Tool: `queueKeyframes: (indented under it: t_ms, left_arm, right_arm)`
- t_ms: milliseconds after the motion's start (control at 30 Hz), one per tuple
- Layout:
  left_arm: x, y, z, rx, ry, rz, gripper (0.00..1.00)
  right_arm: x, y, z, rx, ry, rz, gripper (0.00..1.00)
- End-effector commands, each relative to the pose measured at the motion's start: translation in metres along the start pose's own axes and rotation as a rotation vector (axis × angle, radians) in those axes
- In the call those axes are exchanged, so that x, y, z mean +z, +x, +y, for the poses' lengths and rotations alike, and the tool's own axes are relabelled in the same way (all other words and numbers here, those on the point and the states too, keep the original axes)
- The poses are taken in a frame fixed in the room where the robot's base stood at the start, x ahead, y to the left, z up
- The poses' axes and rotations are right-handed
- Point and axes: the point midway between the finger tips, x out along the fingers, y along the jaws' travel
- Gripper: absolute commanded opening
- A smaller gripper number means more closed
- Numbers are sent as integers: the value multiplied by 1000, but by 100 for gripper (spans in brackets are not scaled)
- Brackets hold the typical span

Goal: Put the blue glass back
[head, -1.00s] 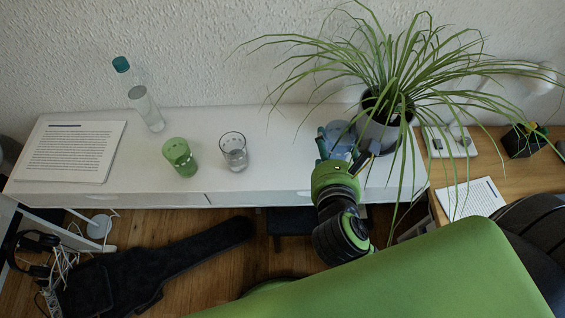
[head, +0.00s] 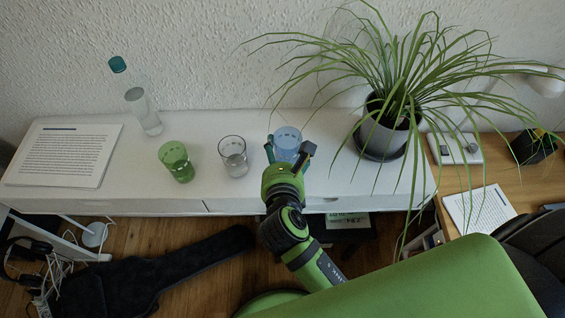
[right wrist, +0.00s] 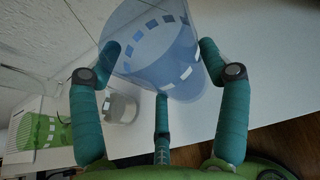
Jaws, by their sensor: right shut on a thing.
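The blue glass (head: 287,141) is at the right end of a row of glasses over the white piano top. My right gripper (head: 289,152) is shut on it, with the fingers around its sides. In the right wrist view the blue glass (right wrist: 160,52) sits between the teal fingers (right wrist: 160,75) and looks tilted by the camera angle. I cannot tell whether its base touches the surface. To its left stand a clear glass (head: 233,155) and a green glass (head: 177,161), both upright. My left gripper is not in view.
A potted plant (head: 382,134) with long drooping leaves stands to the right. A bottle with a teal cap (head: 141,106) and printed sheets (head: 66,154) are at the left. The white top (head: 335,165) is clear between the blue glass and the pot.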

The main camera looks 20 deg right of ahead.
Motion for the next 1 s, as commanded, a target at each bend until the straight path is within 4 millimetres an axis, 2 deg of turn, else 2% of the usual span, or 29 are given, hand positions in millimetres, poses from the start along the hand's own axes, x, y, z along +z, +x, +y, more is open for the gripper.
queueKeyframes:
  t_ms: [100,200,600,633,1000]
  left_arm:
    - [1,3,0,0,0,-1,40]
    - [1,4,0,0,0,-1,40]
    - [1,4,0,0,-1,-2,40]
    - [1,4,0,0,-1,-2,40]
    - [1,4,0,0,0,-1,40]
  right_arm:
    - [-20,7,1,0,-3,4,35]
    - [-30,11,1,0,-2,2,35]
    - [-34,13,1,0,0,2,35]
    - [-34,13,1,0,0,3,87]
    - [-33,12,1,0,0,2,87]
